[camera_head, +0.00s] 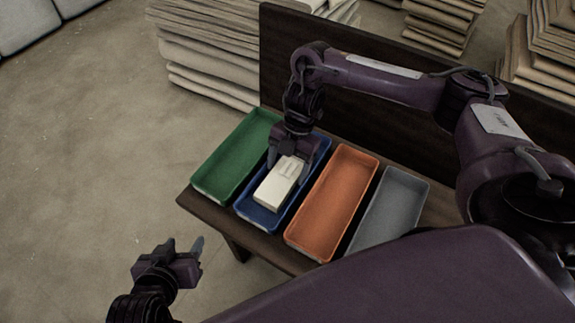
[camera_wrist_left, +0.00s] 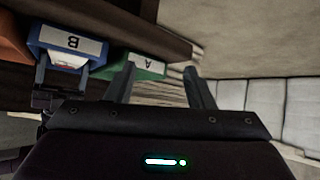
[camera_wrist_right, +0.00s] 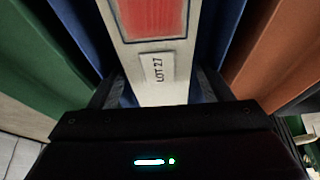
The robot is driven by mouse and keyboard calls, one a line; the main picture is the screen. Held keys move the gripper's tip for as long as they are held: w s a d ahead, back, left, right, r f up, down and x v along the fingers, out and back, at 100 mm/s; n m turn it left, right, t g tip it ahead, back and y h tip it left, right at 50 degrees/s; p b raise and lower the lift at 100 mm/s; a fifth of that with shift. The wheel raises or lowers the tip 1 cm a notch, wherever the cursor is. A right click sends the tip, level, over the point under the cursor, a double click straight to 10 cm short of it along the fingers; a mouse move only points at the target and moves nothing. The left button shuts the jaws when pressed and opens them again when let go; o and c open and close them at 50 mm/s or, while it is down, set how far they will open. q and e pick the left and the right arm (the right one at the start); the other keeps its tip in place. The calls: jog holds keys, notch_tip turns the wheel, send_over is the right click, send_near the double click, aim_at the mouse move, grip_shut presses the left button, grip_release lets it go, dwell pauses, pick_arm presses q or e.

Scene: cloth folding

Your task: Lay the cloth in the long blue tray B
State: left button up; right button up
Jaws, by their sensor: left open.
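The cloth (camera_head: 280,183) is a cream, folded, block-like bundle lying in the long blue tray B (camera_head: 258,222). In the right wrist view the cloth (camera_wrist_right: 165,88) shows a red panel and a tag reading LOT 27. My right gripper (camera_head: 289,164) is at the far end of the cloth, fingers spread on either side of it; the right wrist view shows the fingers (camera_wrist_right: 160,80) apart with slim gaps. My left gripper (camera_head: 186,249) is open and empty, off the table's front left. The left wrist view shows the tray's B label (camera_wrist_left: 73,40).
A green tray (camera_head: 236,158), an orange tray (camera_head: 333,203) and a grey tray (camera_head: 391,206) stand beside the blue one on the dark wooden table (camera_head: 200,203). A raised back panel (camera_head: 281,55) runs behind them. Stacks of folded fabric (camera_head: 205,45) stand behind.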

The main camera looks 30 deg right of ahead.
aim_at(286, 172)
jog(key=shift+r, duration=0.1)
jog(key=shift+r, duration=0.1)
jog(key=p+v, duration=0.1)
jog(key=v, duration=0.1)
jog(key=shift+w+d+r+p, duration=0.1)
jog(key=shift+r+p, duration=0.25)
jog(key=shift+r, duration=0.05)
pick_arm(q)
jog(key=s+a+f+n+g+y+p, duration=0.1)
jog(key=s+a+f+g+y+p, duration=0.2)
jog(key=s+a+g, duration=0.3)
jog(key=shift+s+a+f+g+y+p, duration=0.15)
jog(key=shift+s+a+g+y+p, duration=0.15)
jog(key=shift+s+a+p, duration=0.45)
pick_arm(e)
jog(key=v, duration=0.9)
